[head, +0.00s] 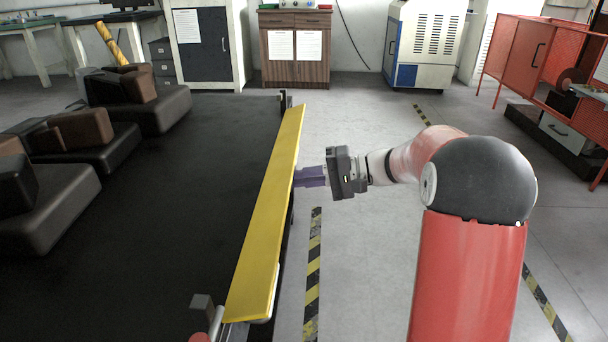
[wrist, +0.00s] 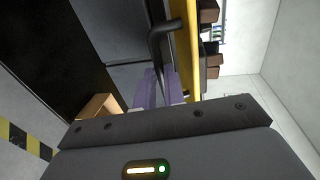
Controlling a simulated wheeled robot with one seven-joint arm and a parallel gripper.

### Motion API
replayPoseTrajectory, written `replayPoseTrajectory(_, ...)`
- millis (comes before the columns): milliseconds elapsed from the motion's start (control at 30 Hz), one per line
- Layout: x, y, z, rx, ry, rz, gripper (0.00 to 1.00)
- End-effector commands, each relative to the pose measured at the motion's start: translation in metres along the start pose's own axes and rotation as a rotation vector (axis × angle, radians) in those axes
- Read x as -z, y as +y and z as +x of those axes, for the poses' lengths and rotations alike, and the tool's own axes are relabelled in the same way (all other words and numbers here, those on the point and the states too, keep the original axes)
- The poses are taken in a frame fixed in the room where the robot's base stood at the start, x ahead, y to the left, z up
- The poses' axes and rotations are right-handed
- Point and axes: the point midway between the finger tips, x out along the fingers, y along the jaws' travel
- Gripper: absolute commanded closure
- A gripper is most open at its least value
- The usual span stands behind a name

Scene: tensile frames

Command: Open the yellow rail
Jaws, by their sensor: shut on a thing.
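The yellow rail (head: 267,215) is a long flat bar along the right edge of a dark table. It also shows in the wrist view (wrist: 184,52), running top to bottom. A dark bent handle (wrist: 156,48) stands out from the rail's side. My gripper (head: 300,177) is at the rail's right side, its purple fingers reaching toward it from the right. In the wrist view the fingers (wrist: 152,90) are closed around the handle's lower part. The rail hides the fingertips' contact in the head view.
The dark table (head: 170,240) carries several brown and black blocks (head: 85,130) at left. Cabinets (head: 296,45) and a white machine (head: 425,40) stand at the back. The grey floor right of the rail is clear, with black-yellow tape (head: 313,270).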

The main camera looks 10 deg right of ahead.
Motion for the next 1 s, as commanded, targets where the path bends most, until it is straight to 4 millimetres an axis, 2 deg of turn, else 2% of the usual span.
replayPoseTrajectory(300, 0.0002, 0.0054, 0.0022, 0.082, 0.000, 0.000, 1.00)
replayPoseTrajectory(733, 0.0001, 0.0053, 0.0029, 0.090, 0.000, -0.002, 1.00)
replayPoseTrajectory(767, 0.0001, 0.0053, 0.0029, 0.090, 0.000, -0.002, 0.88)
replayPoseTrajectory(900, 0.0001, 0.0054, 0.0028, 0.089, -0.001, -0.002, 0.70)
replayPoseTrajectory(1000, 0.0001, 0.0055, 0.0027, 0.089, -0.001, -0.002, 0.67)
